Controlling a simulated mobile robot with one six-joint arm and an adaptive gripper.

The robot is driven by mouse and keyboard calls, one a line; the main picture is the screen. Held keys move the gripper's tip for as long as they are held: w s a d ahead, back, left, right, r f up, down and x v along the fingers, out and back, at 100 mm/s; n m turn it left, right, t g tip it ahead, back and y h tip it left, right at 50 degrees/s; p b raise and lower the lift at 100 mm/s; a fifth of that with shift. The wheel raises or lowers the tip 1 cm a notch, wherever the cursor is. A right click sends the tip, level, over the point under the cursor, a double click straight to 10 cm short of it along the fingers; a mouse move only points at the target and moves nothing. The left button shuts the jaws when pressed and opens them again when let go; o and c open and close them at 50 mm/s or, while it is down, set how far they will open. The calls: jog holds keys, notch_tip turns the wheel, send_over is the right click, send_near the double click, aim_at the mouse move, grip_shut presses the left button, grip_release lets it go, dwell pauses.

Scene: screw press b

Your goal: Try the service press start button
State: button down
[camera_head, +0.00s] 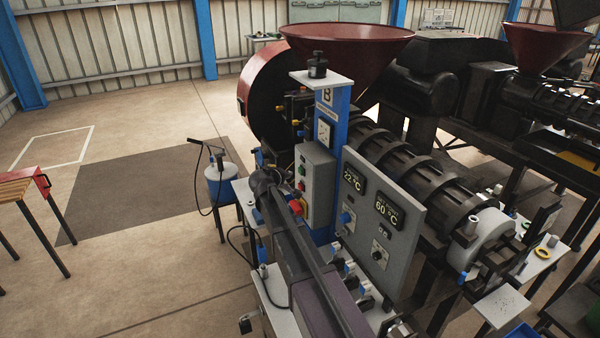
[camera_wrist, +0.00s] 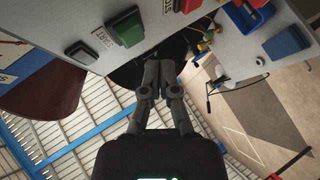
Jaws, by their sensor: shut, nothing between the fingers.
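The green start button (camera_wrist: 126,28) sticks out of a pale grey panel in the wrist view, with a white START label (camera_wrist: 103,38) beside it. My gripper (camera_wrist: 160,66) is shut and empty. Its fingertips show just below and to the right of the green button in the picture; I cannot tell how far they are from the panel. My arm reaches up beside the box there, and my fingertips cannot be made out.
In the head view a grey display panel (camera_head: 372,222) stands to the right. Open floor (camera_head: 150,190) lies left.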

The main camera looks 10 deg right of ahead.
jog(key=shift+s+a, duration=0.2)
jog(key=shift+a, duration=0.7)
jog(key=shift+s+a, duration=0.2)
jog(key=shift+a, duration=0.7)
jog(key=s+d+f+m+g+y, duration=0.1)
jog(key=s+d+f+m+g, duration=0.2)
jog(key=s, duration=0.5)
jog(key=s+d+f+m+g+y, duration=0.15)
jog(key=s+f, duration=0.25)
jog(key=s, duration=0.5)
jog(key=s+a+f+m+g+y, duration=0.1)
jog(key=s+f+g+y, duration=0.1)
jog(key=s, duration=0.7)
jog(key=s+a+f+m+g+y, duration=0.1)
jog(key=s+f+g+y, duration=0.1)
jog(key=s, duration=0.7)
jog(key=shift+s+g+y, duration=0.15)
jog(key=shift+g+y, duration=0.7)
